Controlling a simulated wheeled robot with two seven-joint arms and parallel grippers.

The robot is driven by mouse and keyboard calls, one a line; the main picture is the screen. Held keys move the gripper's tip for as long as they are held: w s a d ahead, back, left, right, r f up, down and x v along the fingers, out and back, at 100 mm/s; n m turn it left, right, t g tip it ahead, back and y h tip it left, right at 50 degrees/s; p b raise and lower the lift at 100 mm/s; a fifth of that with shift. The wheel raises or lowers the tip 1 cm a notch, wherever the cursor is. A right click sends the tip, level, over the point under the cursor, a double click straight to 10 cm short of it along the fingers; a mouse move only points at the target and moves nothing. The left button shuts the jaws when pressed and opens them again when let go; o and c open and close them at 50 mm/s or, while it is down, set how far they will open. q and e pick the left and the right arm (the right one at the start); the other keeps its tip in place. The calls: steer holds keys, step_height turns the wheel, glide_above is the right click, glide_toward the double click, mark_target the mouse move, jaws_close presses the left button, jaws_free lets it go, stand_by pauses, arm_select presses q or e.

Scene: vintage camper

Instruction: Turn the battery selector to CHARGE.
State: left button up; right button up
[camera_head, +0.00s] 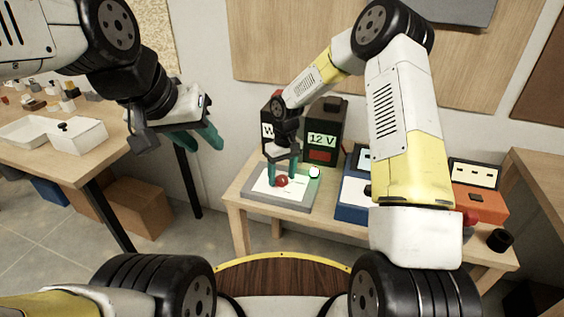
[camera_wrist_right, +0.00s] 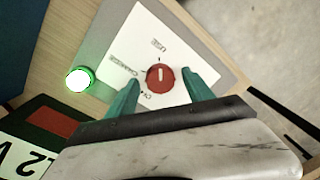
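The battery selector is a red round knob (camera_wrist_right: 160,81) on a white plate (camera_wrist_right: 133,48) set in a grey panel. A white mark on the knob points toward the USE label in the right wrist view. The CHARGE label (camera_wrist_right: 121,63) is to the left, and another label, partly hidden, is below it. My right gripper (camera_wrist_right: 161,80) is open, with its teal fingers on either side of the knob and visible gaps to it. In the head view the knob (camera_head: 281,181) sits between those fingers. My left gripper (camera_head: 203,140) is open and empty in the air at left.
A lit green lamp (camera_wrist_right: 79,79) is beside the plate. Dark battery boxes (camera_head: 323,130), one marked 12 V, stand behind the panel. Blue (camera_head: 352,196) and orange (camera_head: 478,190) units stand to the right. A side table with white trays (camera_head: 77,134) is at left.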

jaws_close()
steer(key=shift+n, duration=0.4)
steer(key=n, duration=0.6)
steer(key=shift+a, duration=0.1)
steer(key=n, duration=0.6)
steer(key=shift+n+h, duration=0.4)
steer(key=shift+o, duration=0.2)
jaws_free()
